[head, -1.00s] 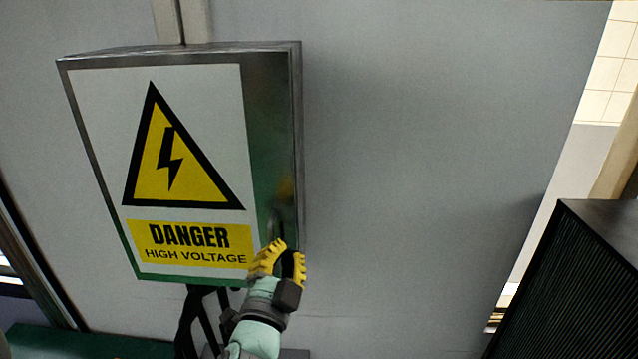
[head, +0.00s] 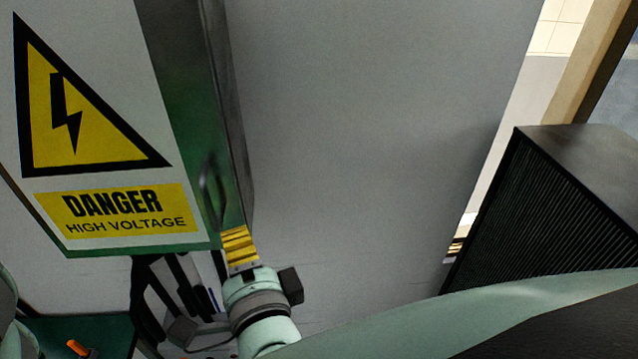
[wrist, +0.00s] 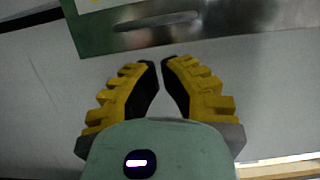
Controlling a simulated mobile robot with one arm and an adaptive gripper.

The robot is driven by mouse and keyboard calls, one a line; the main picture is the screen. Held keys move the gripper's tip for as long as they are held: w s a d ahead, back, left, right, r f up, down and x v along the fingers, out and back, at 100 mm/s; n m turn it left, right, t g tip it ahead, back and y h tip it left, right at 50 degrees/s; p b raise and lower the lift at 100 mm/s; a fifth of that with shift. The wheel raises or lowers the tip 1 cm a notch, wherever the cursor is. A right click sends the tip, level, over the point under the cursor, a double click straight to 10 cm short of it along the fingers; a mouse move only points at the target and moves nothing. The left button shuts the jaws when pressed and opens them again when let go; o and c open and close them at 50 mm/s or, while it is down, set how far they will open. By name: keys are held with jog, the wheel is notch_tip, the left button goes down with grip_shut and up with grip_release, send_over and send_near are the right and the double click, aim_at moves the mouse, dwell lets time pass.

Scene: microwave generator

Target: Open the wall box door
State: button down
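The door bears a yellow high-voltage warning label (head: 125,210). A slim upright handle (head: 212,190) is on the door's right part; it also shows at the top of the wrist view (wrist: 157,21). My gripper (head: 238,240) is just below the handle, by the box's lower right corner. In the wrist view, its yellow fingers (wrist: 160,62) have a narrow gap between their tips, with nothing in it. The fingertips are apart from the handle.
A dark ribbed cabinet (head: 550,210) stands at the right. The grey wall (head: 350,120) between it and the box is bare. Dark cables or tools (head: 180,290) are below the box, near a green surface (head: 85,330) with an orange item (head: 80,348).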

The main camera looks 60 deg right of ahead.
jog(key=p, duration=0.1)
send_near(221, 189)
jog(key=shift+w, duration=0.8)
jog(key=shift+d+p+x, duration=0.3)
jog(key=shift+p+x, duration=0.65)
jog(key=shift+x, duration=0.8)
jog(key=shift+w+d+p, duration=0.4)
jog(key=shift+w+d, duration=0.1)
jog(key=shift+s, duration=0.1)
